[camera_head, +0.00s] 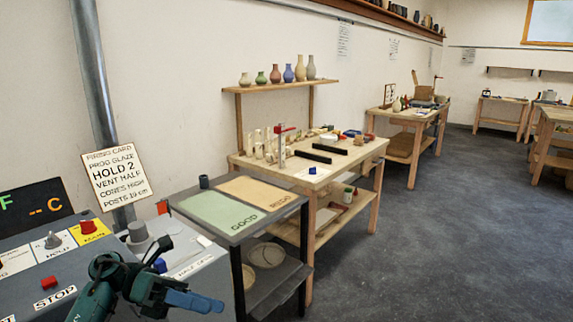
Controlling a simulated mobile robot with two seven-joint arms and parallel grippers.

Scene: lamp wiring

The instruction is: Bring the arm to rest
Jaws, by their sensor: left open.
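My left arm (100,285), dark green and black, comes in at the bottom left. Its left gripper (205,302), with blue fingers, points to the right and is open. I see nothing between the fingers. It is in front of the grey control panel (35,290) and appears apart from it. My right gripper is out of view.
The panel carries a red stop button (48,282), knobs and a blue button (160,265). A dark cart with a green GOOD mat (215,212) and a tan REDO mat (258,191) stands beyond. A wooden workbench (340,165) follows. Floor (440,250) at right is clear.

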